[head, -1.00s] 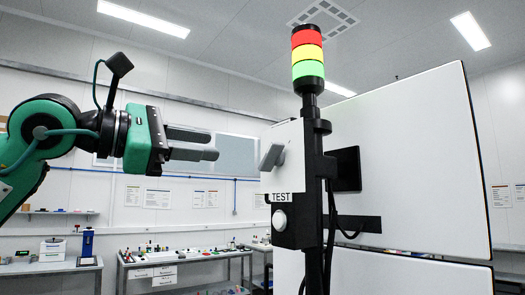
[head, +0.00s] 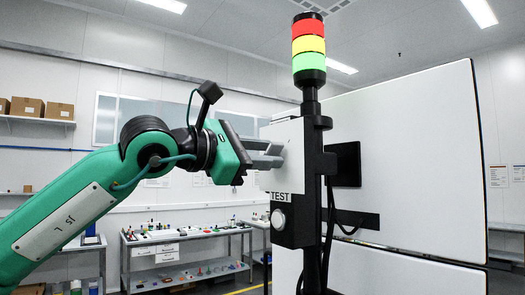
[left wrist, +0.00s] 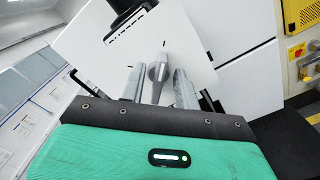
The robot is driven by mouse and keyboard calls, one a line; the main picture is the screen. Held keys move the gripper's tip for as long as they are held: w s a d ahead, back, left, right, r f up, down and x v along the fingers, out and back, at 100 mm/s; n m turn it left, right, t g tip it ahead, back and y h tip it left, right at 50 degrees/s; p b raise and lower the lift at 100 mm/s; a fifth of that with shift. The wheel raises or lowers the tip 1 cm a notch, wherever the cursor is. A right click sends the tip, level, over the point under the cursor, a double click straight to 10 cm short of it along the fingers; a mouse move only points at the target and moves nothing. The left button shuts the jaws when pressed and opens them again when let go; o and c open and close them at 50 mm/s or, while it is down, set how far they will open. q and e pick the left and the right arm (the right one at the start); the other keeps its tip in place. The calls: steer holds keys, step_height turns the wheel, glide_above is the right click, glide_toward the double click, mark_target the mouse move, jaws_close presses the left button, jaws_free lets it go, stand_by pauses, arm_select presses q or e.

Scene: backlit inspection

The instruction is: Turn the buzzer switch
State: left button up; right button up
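The buzzer switch is a grey lever knob (left wrist: 158,72) on the face of a white box (head: 289,131) on the stack-light pole. My left gripper (head: 281,155) has reached the box from the left, and its fingers hide most of the switch in the head view. In the left wrist view my left gripper (left wrist: 158,88) has its two fingers apart, one on each side of the lever, with gaps showing between. The lever points down toward the gripper, slightly tilted. Whether the fingertips touch the box face is unclear. My right gripper is not in view.
A red, yellow and green stack light (head: 309,46) tops the black pole. Below the box is a TEST label (head: 280,197) with a round white button (head: 279,219). A large white panel (head: 415,150) stands at the right. A bench (head: 190,235) with small items is behind.

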arm_select(q)
jaws_close()
arm_select(e)
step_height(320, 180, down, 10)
steer(key=b, duration=1)
arm_select(q)
steer(key=shift+w+a+r+n+b, duration=0.15)
steer(key=shift+n+b, duration=1.05)
steer(key=shift+n, duration=1.85)
steer(key=shift+w+a+f+n+b, duration=0.15)
steer(key=shift+n+b, duration=1)
steer(key=shift+n, duration=1.85)
steer(key=shift+w+a+r+n+b, duration=0.15)
steer(key=shift+n+b, duration=1.05)
steer(key=shift+n, duration=1.85)
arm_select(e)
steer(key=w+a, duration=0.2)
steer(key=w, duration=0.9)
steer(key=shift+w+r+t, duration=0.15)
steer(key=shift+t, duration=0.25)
arm_select(q)
jaws_free()
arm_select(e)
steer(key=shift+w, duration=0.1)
